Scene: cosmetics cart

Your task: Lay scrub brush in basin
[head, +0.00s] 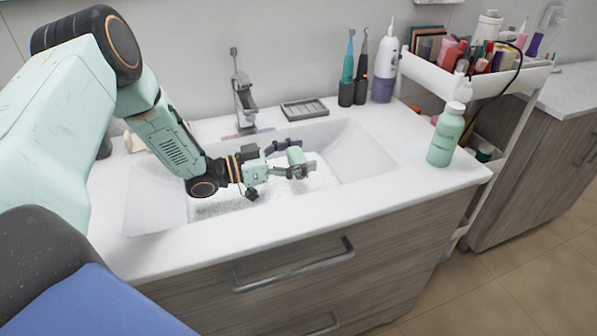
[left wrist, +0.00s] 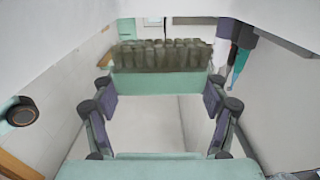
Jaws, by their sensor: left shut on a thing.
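The scrub brush (left wrist: 160,84) has a mint-green body and a row of dark bristles, seen in the left wrist view between my fingers. In the head view its green body (head: 297,157) shows at the tip of my left gripper (head: 286,160). That gripper is shut on the brush and holds it over the white basin (head: 350,148), inside the outline of its rim. I cannot tell if the brush touches the basin. The gripper also shows in the left wrist view (left wrist: 160,103), with a dark pad on each side. My right gripper is not in view.
A faucet (head: 243,92) and a grey soap dish (head: 304,108) stand behind the basin. Two electric toothbrushes (head: 354,80) and a white-purple bottle (head: 385,70) stand at the back. A green bottle (head: 446,135) stands right of the basin, beside a loaded white cart (head: 473,80).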

